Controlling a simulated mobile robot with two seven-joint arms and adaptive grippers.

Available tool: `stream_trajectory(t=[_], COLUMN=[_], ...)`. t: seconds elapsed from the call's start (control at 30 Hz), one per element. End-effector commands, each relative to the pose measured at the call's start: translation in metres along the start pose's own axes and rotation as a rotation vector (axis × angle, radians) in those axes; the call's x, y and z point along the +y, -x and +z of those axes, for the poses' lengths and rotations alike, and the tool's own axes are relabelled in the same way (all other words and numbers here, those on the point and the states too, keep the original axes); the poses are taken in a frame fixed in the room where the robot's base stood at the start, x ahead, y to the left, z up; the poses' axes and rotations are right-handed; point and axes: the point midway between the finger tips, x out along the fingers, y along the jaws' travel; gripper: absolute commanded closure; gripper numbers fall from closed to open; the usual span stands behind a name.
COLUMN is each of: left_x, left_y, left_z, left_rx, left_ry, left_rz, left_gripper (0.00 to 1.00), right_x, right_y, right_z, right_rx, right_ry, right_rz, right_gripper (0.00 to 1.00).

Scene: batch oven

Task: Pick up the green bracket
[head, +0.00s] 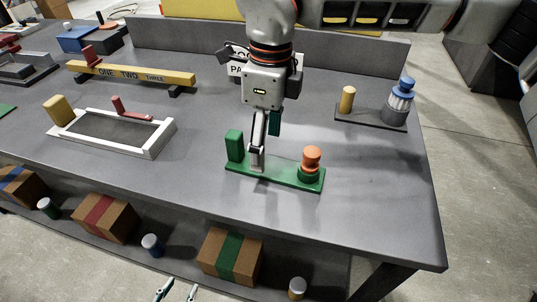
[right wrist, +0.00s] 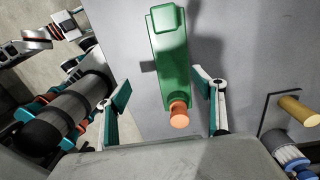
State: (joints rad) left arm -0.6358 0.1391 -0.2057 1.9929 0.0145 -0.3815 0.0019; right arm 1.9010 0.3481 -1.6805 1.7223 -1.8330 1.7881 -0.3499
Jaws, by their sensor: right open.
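The green bracket (head: 275,175) lies on the grey table near its front edge, with a green upright block at its left end and an orange knob (head: 311,157) on a round green base at its right end. My right gripper (head: 266,145) points down over the bracket's middle, open and empty. In the right wrist view the bracket (right wrist: 172,62) runs away from the gripper (right wrist: 158,92), its orange knob showing between the spread fingers. I cannot tell whether a finger touches it. My left gripper (head: 178,292) shows only its fingertips at the bottom edge, apart and empty.
A white frame (head: 150,146) lies to the left, a yellow labelled bar (head: 140,74) behind. A dark plate (head: 362,115) with a blue-topped post (head: 401,92) stands at right. Boxes, including a green-striped one (head: 231,257), and small cylinders sit on the lower shelf.

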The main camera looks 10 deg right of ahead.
Motion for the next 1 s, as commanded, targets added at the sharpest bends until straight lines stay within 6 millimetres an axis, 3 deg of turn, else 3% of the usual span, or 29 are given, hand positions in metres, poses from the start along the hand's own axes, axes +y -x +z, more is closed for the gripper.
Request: stream_trajectory(t=[0.17, 0.47, 0.8, 1.0], left_x=[0.000, 0.000, 0.000, -0.001], left_y=[0.000, 0.000, -0.001, -0.001], left_z=[-0.001, 0.002, 0.006, 0.006], left_rx=[0.004, 0.001, -0.006, -0.006], left_ry=[-0.001, -0.002, -0.004, -0.005], left_rz=[0.000, 0.000, -0.001, -0.002], left_gripper=[0.60, 0.60, 0.60, 0.60], right_x=[-0.015, -0.017, -0.020, -0.021], right_y=[0.001, -0.025, -0.068, -0.071], right_z=[-0.009, -0.009, -0.009, -0.008], right_rx=[0.028, 0.027, 0.027, 0.026], right_ry=[-0.021, -0.021, -0.020, -0.021], right_rz=[-0.052, -0.052, -0.049, -0.051], right_gripper=[0.32, 0.32, 0.32, 0.32])
